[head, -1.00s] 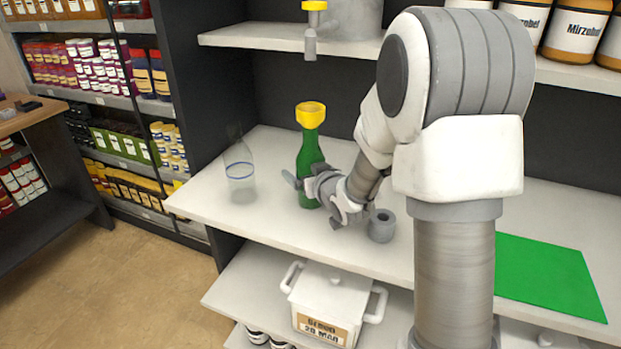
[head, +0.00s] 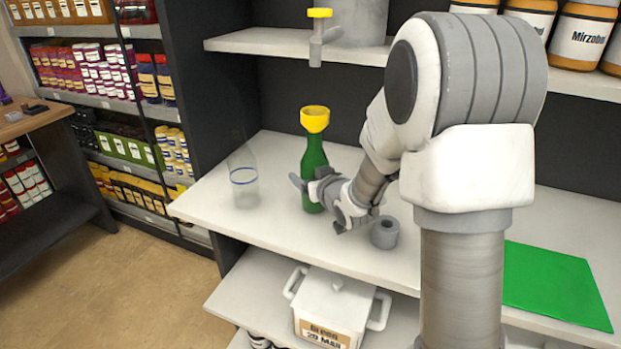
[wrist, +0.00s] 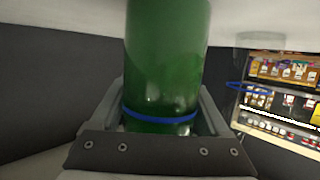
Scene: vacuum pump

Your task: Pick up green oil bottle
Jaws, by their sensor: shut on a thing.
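The green oil bottle (head: 314,160) stands upright on the white shelf, with a yellow funnel-shaped top (head: 315,119). My gripper (head: 308,188) reaches it from the right and is shut on its lower body. In the wrist view the green bottle (wrist: 165,60) fills the middle between my gripper's fingers (wrist: 160,108), with a blue band (wrist: 160,117) across it. The bottle's base seems at the shelf surface; I cannot tell whether it is lifted clear.
A clear glass vessel with a blue ring (head: 244,176) stands left of the bottle. A small grey cylinder (head: 385,233) sits just right of my gripper. A yellow-topped tap (head: 317,40) hangs above. A green mat (head: 553,280) lies at right.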

